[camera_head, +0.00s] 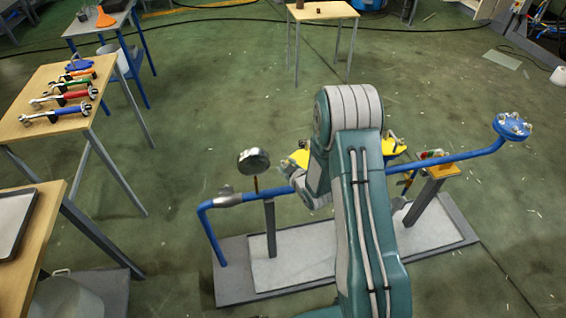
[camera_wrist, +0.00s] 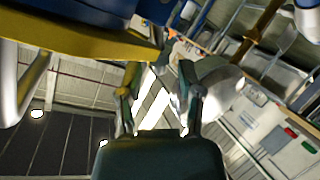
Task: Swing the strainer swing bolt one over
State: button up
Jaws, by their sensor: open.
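The yellow strainer body (camera_head: 297,159) sits on the blue pipe line (camera_head: 465,155), mostly hidden behind my arm in the head view. Small metal fittings (camera_head: 391,138) show on its right side; I cannot tell which is swing bolt one. In the wrist view a yellow flange edge (camera_wrist: 85,48) fills the upper left, with a silver rod (camera_wrist: 36,80) beside it that may be a swing bolt. My gripper (camera_wrist: 159,78) is open, with nothing visible between its fingers, its tips close below the yellow edge. Contact cannot be told. The head view hides my gripper.
A round gauge (camera_head: 253,161) stands left of the strainer, and a blue flange (camera_head: 511,127) ends the pipe at the right. The grey skid (camera_head: 232,272) carries the line. A wooden table (camera_head: 38,92) with several wrenches stands at the left. Floor to the right is mostly clear.

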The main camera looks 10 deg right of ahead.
jog(key=shift+x, duration=1.1)
grip_shut()
jog(key=shift+d, duration=0.15)
jog(key=shift+d+r+m+y, duration=0.3)
jog(key=shift+d+m+y, duration=0.3)
jog(key=shift+m, duration=0.4)
jog(key=shift+d+r+m+t+y, duration=0.1)
jog(key=shift+d+m+t+y, duration=0.3)
jog(key=shift+m, duration=0.35)
jog(key=shift+d+r+m+t+y, duration=0.1)
jog(key=shift+d+m+t+y, duration=0.15)
jog(key=shift+d+m, duration=0.4)
jog(key=shift+a, duration=0.1)
grip_release()
jog(key=shift+f, duration=0.1)
